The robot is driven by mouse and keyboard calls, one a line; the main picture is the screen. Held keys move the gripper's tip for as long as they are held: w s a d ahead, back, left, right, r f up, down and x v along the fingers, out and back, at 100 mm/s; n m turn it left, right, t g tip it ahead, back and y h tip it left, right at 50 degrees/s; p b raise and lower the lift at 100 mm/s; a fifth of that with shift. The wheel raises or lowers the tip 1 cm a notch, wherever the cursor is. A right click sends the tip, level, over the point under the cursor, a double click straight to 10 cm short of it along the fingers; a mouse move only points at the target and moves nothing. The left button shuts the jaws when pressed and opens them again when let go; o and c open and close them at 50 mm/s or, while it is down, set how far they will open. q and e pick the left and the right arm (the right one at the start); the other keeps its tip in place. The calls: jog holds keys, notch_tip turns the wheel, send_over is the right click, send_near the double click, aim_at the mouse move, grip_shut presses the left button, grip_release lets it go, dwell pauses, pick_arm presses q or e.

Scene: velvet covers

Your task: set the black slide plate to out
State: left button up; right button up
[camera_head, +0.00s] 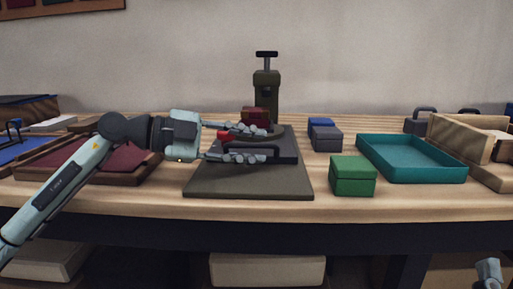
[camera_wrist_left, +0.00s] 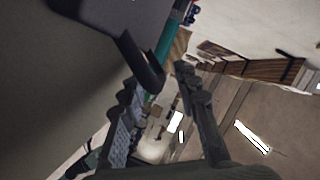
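The black slide plate (camera_head: 283,146) lies on a dark olive base board (camera_head: 250,182) in front of the dark green press (camera_head: 266,90). A black bar handle (camera_head: 268,146) stands at the plate's front. My left gripper (camera_head: 266,144) comes in from the left, its two fingers apart, one further back and one in front of the handle. In the left wrist view the handle (camera_wrist_left: 146,66) reaches toward the gap between the open fingers (camera_wrist_left: 156,92). I cannot tell whether they touch it. Only a light blue piece of my right arm shows at the lower right corner.
A green box (camera_head: 353,177), a teal tray (camera_head: 410,157) and grey and blue boxes (camera_head: 326,139) stand to the right. A wooden tray with dark red cloth (camera_head: 118,160) lies left, under my left arm. A dark red block (camera_head: 254,117) sits at the press.

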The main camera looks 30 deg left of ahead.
pick_arm(q)
jog(key=shift+w+d+f, duration=0.15)
jog(key=shift+w+d, duration=0.25)
jog(key=shift+w, duration=0.1)
grip_shut()
